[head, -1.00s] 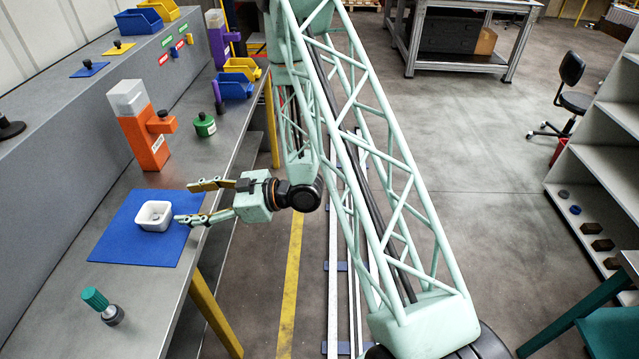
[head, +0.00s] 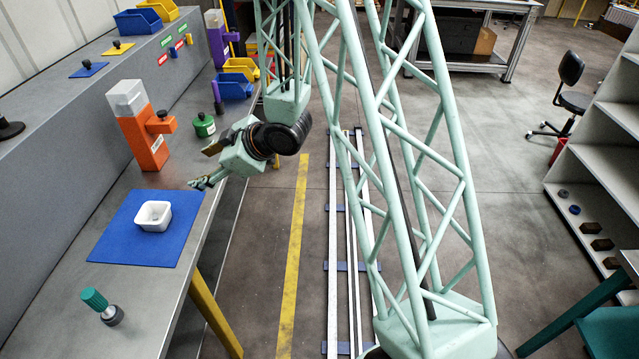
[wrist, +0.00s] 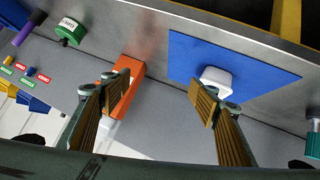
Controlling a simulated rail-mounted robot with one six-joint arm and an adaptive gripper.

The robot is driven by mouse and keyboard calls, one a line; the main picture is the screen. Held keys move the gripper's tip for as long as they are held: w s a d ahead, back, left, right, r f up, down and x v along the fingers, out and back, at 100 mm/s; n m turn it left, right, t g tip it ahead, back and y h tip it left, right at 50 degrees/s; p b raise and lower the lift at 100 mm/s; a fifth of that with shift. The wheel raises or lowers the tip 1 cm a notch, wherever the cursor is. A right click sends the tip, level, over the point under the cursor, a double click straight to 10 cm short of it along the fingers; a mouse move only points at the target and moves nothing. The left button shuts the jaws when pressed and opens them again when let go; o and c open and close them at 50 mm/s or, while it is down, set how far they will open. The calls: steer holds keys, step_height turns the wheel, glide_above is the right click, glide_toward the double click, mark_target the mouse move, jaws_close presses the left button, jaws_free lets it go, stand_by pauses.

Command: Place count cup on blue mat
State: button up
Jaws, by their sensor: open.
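The count cup, a small white squarish cup (head: 153,216), stands upright on the blue mat (head: 120,245) on the bench. Something small and greyish shows inside it. In the wrist view the cup (wrist: 217,78) is near the front part of the blue mat (wrist: 262,72), just beyond the right finger. My gripper (head: 203,167) is open and empty, above the bench's front edge, behind the mat in the head view and apart from the cup. Its fingers spread wide in the wrist view (wrist: 155,105).
An orange dispenser (head: 147,140) with a clear top stands behind the mat. A green round container (head: 204,126) sits beyond it. A grey raised ledge (head: 75,125) runs along the bench's left side.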

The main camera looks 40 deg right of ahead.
steer(key=s+d+r+m+h, duration=0.35)
steer(key=d+r, duration=0.35)
steer(key=r, duration=0.4)
steer(key=s+d+r+m+g+h, duration=0.2)
steer(key=s+d+r+m+h, duration=0.15)
steer(key=s+r, duration=0.75)
steer(key=s+a+r+m+g, duration=0.1)
steer(key=s+a+r+m, duration=0.1)
steer(key=s, duration=1.5)
steer(key=s+a+r+m+g+y, duration=0.1)
steer(key=s+a+r+g, duration=0.1)
steer(key=s, duration=1.4)
steer(key=shift+s+a+r+m, duration=0.4)
steer(key=shift+a+r, duration=0.05)
steer(key=shift+a, duration=0.3)
